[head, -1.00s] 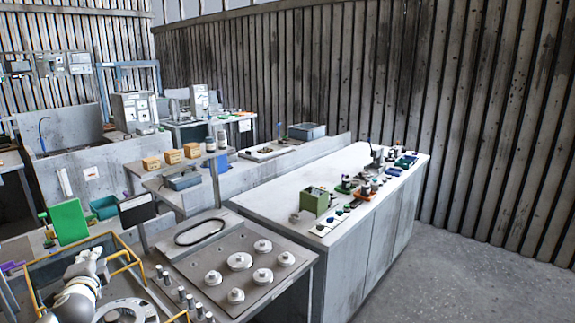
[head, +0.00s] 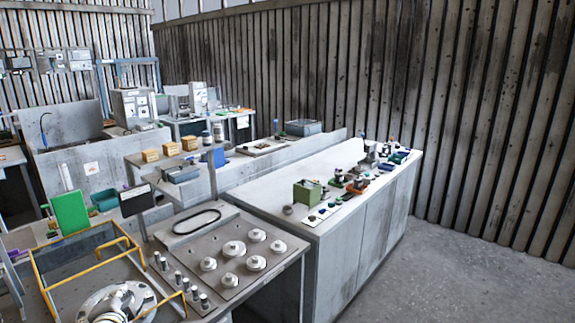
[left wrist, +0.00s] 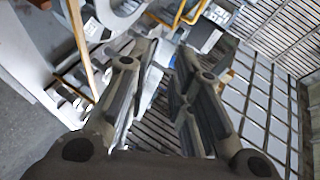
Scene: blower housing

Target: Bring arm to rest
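In the head view, part of my pale left arm (head: 122,298) shows low at the bottom left, over a round grey housing (head: 92,305) inside a yellow frame. I cannot make out its fingertips there. In the left wrist view, my left gripper (left wrist: 166,60) has its two dark fingers apart with nothing between them. A pale curved ring (left wrist: 118,22) and a yellow bar (left wrist: 82,45) show beyond the fingers. My right gripper is in neither view.
The yellow frame (head: 85,244) rises around the housing. Beside it is a grey plate (head: 258,228) with several round metal parts and a black oval ring (head: 197,226). A white bench (head: 278,192) carries a green box (head: 307,192) and small parts. Open floor (head: 465,270) lies right.

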